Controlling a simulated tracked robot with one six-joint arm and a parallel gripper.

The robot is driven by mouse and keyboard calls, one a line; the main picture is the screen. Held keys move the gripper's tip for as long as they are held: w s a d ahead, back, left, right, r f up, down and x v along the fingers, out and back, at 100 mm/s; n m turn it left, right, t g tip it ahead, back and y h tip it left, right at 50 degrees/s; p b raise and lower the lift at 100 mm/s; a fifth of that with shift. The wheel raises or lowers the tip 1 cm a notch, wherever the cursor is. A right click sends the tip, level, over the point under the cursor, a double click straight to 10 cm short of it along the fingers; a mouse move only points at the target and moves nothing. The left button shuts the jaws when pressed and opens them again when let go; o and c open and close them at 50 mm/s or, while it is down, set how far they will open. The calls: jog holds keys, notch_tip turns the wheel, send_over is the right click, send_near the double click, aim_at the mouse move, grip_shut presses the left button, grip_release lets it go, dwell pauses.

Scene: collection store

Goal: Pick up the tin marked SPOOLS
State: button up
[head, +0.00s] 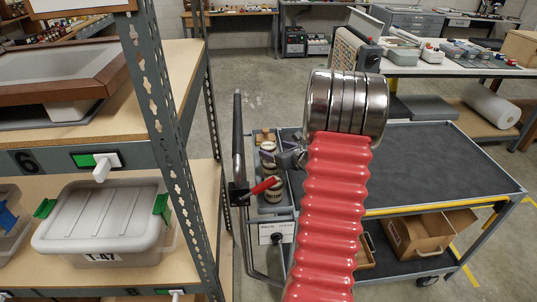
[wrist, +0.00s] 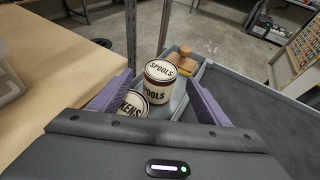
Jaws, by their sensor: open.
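The tin marked SPOOLS (wrist: 156,84) is round, with a cream lid and a cream label on a dark reddish-brown side. It stands upright in a grey tray (wrist: 209,67). A second tin, its lid showing "KENS" (wrist: 132,105), stands nearer and left, partly hidden by my gripper's body. My gripper (wrist: 159,77) is open and empty, with purple fingers to the left and right of the SPOOLS tin, apart from it. In the head view, cream-lidded tins (head: 272,187) show in the cart's side tray; their labels are too small to read.
A wooden-handled stamp or brush (wrist: 180,59) stands just behind the SPOOLS tin. The cart's dark top (head: 440,165) is clear beside the tray. A shelf rack with a steel upright (head: 160,130) and a lidded box (head: 105,215) stands close on the left.

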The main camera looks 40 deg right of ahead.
aim_at(270, 147)
jog(key=x, duration=0.4)
jog(key=shift+w+d, duration=0.15)
jog(key=shift+r, duration=0.1)
jog(key=c, duration=1.4)
jog(key=shift+r, duration=0.15)
notch_tip(270, 147, up, 10)
jog(key=shift+f, duration=0.1)
dwell(0.7)
